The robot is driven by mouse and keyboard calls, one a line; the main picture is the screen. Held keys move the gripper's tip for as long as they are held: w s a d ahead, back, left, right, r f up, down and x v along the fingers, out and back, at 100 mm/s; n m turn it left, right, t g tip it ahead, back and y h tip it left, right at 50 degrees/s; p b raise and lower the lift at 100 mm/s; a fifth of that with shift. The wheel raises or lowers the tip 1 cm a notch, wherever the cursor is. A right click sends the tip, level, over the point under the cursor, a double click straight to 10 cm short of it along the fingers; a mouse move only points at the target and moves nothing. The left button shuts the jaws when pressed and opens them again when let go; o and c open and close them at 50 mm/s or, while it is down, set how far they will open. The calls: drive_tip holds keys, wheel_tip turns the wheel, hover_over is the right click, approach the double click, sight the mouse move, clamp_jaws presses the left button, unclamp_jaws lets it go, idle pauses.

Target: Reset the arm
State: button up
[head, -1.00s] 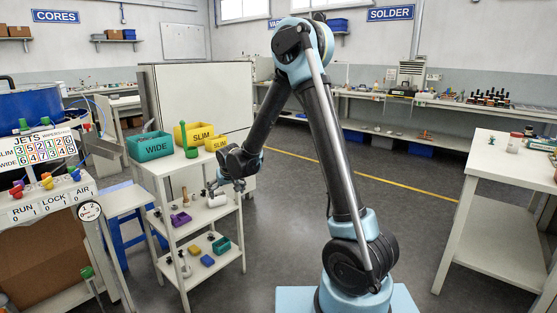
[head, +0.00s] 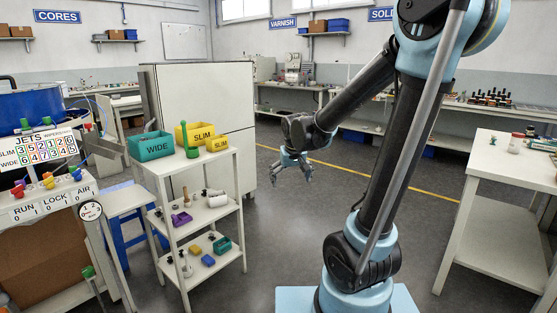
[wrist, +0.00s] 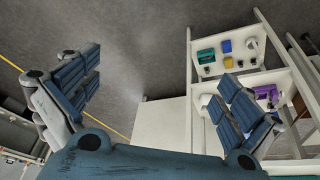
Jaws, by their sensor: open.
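My gripper (head: 291,172) hangs in free air to the right of the white shelf cart (head: 216,212), with its fingers pointing down. In the wrist view my gripper (wrist: 160,105) has its two blue padded fingers spread wide apart.
The cart holds a teal WIDE bin (head: 151,146), a yellow SLIM bin (head: 201,133) and small parts below. A jets panel (head: 38,150) stands at left. A white table (head: 500,190) stands at right. The floor around my gripper is clear.

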drive_tip(key=s+d+f, duration=0.1)
drive_tip(key=s+d, duration=0.3)
drive_tip(key=s, duration=0.4)
drive_tip(key=s+d+f+m+g, duration=0.1)
drive_tip(key=s+d+f, duration=0.1)
drive_tip(key=s+d, duration=0.3)
drive_tip(key=s+d+f+m+g, duration=0.1)
drive_tip(key=s+d, duration=0.4)
drive_tip(key=s, duration=0.6)
drive_tip(key=shift+d+f+h, duration=0.25)
drive_tip(key=shift+f+h, duration=0.05)
drive_tip(key=shift+f, duration=0.2)
